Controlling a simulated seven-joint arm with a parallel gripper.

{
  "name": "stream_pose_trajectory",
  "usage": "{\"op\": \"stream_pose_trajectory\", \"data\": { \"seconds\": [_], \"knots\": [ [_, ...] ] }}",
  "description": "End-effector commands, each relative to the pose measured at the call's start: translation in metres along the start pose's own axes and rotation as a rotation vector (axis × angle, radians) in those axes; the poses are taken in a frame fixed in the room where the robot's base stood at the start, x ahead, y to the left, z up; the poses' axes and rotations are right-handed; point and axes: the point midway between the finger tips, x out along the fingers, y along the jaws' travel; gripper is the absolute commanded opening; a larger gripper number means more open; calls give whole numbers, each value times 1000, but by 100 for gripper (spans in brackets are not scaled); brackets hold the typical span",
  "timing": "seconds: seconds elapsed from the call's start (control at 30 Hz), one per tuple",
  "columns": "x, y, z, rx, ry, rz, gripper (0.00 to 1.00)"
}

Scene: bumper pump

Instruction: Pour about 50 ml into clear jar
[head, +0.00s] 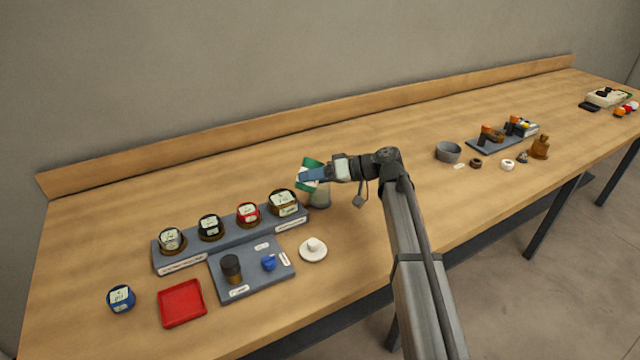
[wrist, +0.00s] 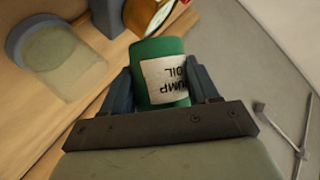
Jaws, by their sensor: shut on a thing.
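My gripper (wrist: 160,92) is shut on a green bottle (wrist: 158,58) with a white label that reads "PUMP OIL" upside down in the wrist view. In the head view the green bottle (head: 312,165) is tilted, held above the table beside the clear jar (head: 320,197). The jar stands upright on the table and also shows at the upper left of the wrist view (wrist: 62,65). Its inside looks pale. I cannot tell how much liquid it holds, and no stream is visible. The bottle's mouth is not clear in either view.
A grey bowl (head: 448,152) stands to the right. The table behind the jar is clear.

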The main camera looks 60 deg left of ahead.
Motion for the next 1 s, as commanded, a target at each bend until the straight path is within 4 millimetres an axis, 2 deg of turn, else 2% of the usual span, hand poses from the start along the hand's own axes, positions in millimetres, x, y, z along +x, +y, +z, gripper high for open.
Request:
{"op": "stream_pose_trajectory", "data": {
  "seconds": [1.0],
  "knots": [
    [1,4,1,116,8,-63,24]
  ]
}}
